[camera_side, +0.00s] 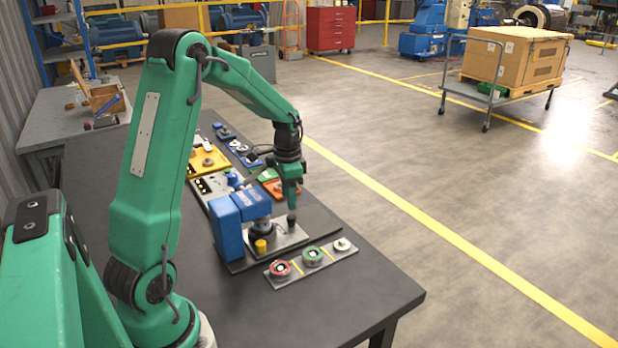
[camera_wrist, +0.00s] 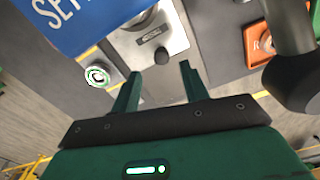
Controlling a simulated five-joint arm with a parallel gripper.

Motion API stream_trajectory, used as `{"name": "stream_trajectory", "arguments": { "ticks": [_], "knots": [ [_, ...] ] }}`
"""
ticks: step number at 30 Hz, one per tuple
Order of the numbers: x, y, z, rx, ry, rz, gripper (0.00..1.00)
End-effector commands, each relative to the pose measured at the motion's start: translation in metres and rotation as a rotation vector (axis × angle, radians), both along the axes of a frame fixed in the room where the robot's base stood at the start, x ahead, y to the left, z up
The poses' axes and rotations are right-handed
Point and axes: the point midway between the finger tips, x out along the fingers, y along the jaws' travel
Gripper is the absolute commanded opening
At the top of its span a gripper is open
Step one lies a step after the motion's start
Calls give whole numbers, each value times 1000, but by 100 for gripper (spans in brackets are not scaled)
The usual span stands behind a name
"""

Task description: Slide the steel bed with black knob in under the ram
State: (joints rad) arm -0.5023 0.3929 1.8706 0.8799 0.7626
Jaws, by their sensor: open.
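The steel bed (camera_side: 290,239) is a flat light-grey plate that sticks out to the right of the blue press (camera_side: 228,226). Its black knob (camera_side: 291,219) stands upright near its outer end. The press's blue head (camera_side: 253,203), which carries the ram, overhangs the bed's left part; a dark round part shows below it. In the wrist view the bed (camera_wrist: 178,33) and knob (camera_wrist: 162,57) lie just beyond my fingertips. My gripper (camera_side: 291,203) is open and points down above the knob. In the wrist view my gripper (camera_wrist: 160,68) has the knob between the lines of its fingers.
A grey strip (camera_side: 296,266) with red, green and white round parts lies in front of the bed. A small yellow cylinder (camera_side: 261,246) stands beside the press. An orange block (camera_side: 281,189) and a yellow tray (camera_side: 207,163) sit behind. The table's front right is clear.

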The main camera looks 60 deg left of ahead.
Motion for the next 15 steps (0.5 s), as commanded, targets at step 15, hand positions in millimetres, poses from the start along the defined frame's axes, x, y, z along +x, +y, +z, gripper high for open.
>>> {"name": "stream_trajectory", "arguments": {
  "ticks": [15],
  "knots": [
    [0,0,19,-1,1,1,45]
  ]
}}
